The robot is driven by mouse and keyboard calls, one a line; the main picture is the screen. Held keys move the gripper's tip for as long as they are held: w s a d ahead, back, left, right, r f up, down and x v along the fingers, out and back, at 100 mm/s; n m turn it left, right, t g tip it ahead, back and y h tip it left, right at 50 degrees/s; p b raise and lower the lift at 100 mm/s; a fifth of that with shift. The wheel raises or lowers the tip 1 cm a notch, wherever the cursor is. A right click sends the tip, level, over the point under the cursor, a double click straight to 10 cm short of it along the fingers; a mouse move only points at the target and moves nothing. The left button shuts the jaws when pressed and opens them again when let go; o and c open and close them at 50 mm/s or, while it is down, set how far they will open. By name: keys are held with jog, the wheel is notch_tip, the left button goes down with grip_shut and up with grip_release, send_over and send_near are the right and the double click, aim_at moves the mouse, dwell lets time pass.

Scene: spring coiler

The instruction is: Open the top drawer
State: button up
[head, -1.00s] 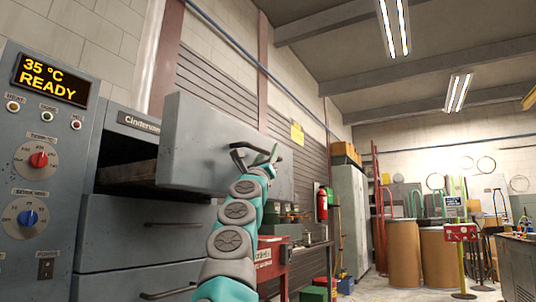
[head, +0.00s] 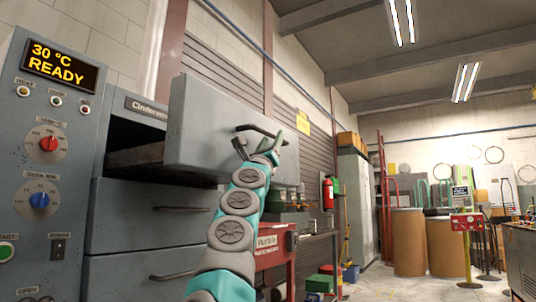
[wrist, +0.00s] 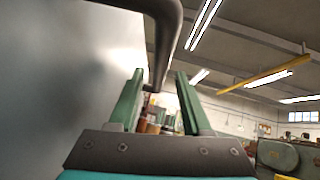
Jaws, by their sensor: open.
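The top drawer (head: 215,128) of the grey cabinet is pulled out, with a dark gap and part of its inside (head: 137,152) showing behind the front. Its dark bar handle (head: 262,132) is on the drawer front. My gripper (head: 276,143) is at the handle's right end. In the wrist view the two green fingers (wrist: 155,95) are apart, and the dark handle (wrist: 165,35) runs above and between them. I cannot tell whether they touch it. The grey drawer front (wrist: 60,80) fills the left of the wrist view.
Two lower drawers (head: 150,222) are shut. A control panel (head: 45,150) at the left reads 30 °C READY. A red cabinet (head: 272,250) and workbench stand behind the drawer. Brown drums (head: 408,242) stand at the back right, with open floor before them.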

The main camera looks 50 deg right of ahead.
jog(key=shift+s+a, duration=0.2)
jog(key=shift+a, duration=0.2)
jog(key=shift+a+f, duration=0.2)
jog(key=shift+f, duration=0.3)
jog(key=shift+a+f, duration=0.15)
jog(key=shift+f, duration=0.3)
jog(key=shift+v, duration=1.25)
